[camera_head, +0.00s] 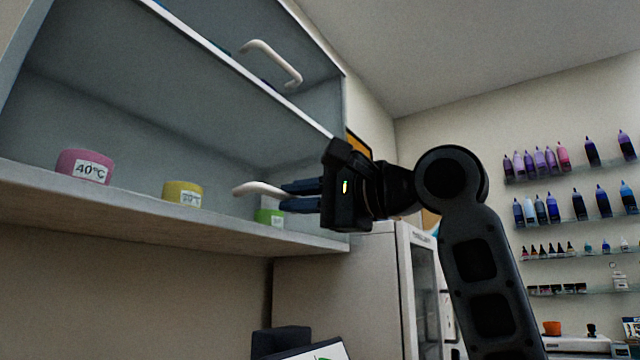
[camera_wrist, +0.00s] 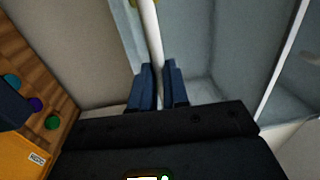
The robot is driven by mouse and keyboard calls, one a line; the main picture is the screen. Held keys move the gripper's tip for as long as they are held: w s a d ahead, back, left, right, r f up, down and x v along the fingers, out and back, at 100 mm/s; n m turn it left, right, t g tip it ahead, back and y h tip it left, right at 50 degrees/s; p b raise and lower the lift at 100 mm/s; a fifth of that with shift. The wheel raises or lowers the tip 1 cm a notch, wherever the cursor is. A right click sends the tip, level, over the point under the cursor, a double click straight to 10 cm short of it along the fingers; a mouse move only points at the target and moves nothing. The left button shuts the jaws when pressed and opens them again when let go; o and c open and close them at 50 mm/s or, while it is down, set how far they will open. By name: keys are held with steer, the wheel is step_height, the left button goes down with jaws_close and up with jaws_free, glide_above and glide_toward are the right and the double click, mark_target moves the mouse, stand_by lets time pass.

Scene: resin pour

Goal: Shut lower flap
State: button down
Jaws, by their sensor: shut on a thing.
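The grey-blue wall cabinet (camera_head: 130,115) fills the upper left of the head view. The lower flap's white bar handle (camera_head: 255,187) stands in front of the lower compartment. My gripper (camera_head: 285,195) is shut on this handle, its dark blue fingers reaching in from the right. In the wrist view the handle (camera_wrist: 151,35) runs up from between my fingertips (camera_wrist: 162,68). The flap's panel is hard to make out, so I cannot tell how far it stands open.
Pink (camera_head: 85,165), yellow (camera_head: 183,193) and green (camera_head: 269,216) labelled tubs stand in the lower compartment. Another white handle (camera_head: 272,62) is on the upper flap. A pale cabinet (camera_head: 330,285) stands below right. Bottle shelves (camera_head: 570,172) line the right wall.

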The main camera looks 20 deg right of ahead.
steer(key=shift+w+a+f, duration=0.6)
steer(key=shift+w+f, duration=0.2)
steer(key=shift+f, duration=0.1)
steer(key=c, duration=1.5)
jaws_free()
steer(key=o, duration=0.4)
steer(key=shift+d+r, duration=0.1)
steer(key=shift+r, duration=0.1)
steer(key=shift+s+d, duration=0.2)
steer(key=v, duration=0.7)
steer(key=shift+s+p, duration=0.15)
steer(key=shift+p, duration=0.25)
